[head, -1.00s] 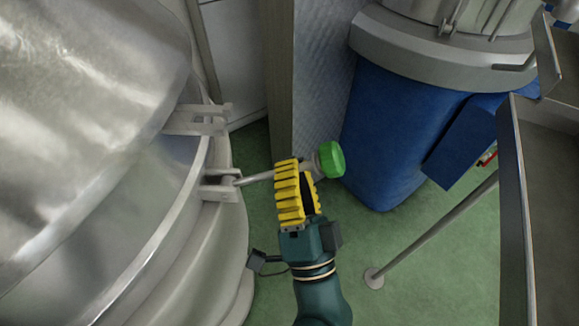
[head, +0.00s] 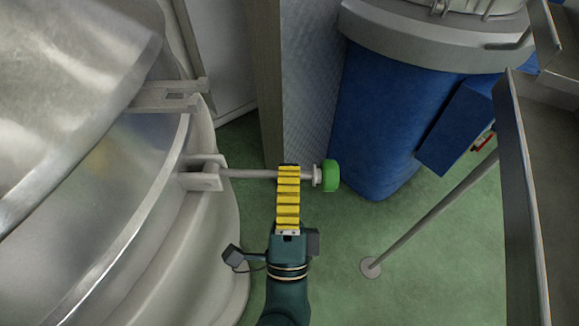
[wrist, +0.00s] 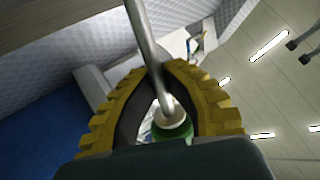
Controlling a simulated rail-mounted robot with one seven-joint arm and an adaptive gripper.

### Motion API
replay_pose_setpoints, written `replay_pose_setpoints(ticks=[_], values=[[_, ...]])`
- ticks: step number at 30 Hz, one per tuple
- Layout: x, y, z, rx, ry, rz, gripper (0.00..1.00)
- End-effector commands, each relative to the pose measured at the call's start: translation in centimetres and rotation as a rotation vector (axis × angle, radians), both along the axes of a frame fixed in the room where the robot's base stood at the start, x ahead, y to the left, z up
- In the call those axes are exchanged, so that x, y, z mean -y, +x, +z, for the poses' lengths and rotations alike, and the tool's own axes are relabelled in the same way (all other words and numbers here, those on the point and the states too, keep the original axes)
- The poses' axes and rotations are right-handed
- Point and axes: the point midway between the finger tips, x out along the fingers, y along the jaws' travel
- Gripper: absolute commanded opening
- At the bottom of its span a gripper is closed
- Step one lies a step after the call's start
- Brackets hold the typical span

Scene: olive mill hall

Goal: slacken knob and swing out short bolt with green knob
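The short bolt (head: 247,174) is a thin metal rod, hinged in a forked lug (head: 203,174) on the pale vessel's rim at left. It points right, clear of the rim, and lies about level across the head view. A green knob (head: 331,175) with a pale collar sits on its free end. My gripper (head: 288,172) has yellow ribbed fingers that cover part of the rod just left of the knob. In the wrist view, the fingertips (wrist: 158,72) close on the rod (wrist: 148,40), with the knob (wrist: 172,132) partly hidden by my gripper's dark body.
Another forked lug (head: 172,97) stands higher on the vessel's rim (head: 130,235). A blue drum (head: 380,120) is beyond the knob. A metal frame (head: 528,190) with a slanting leg stands at right. Green floor (head: 330,260) is open between.

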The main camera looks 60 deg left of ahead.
Motion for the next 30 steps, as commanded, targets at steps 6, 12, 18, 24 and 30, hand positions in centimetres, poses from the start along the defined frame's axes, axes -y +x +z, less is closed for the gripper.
replay_pose_setpoints(ticks=[6, 12, 18, 24, 30], values=[[0.0, -0.1, 0.1, 0.003, 0.001, 0.001, 0.00], [0.0, -0.1, 0.1, 0.003, 0.001, 0.001, 0.34], [0.0, 0.0, 0.1, 0.003, 0.000, 0.001, 0.40], [0.5, -0.2, -0.3, 0.000, -0.001, -0.001, 0.40], [3.5, -1.9, -2.7, -0.006, -0.001, -0.010, 0.40]])
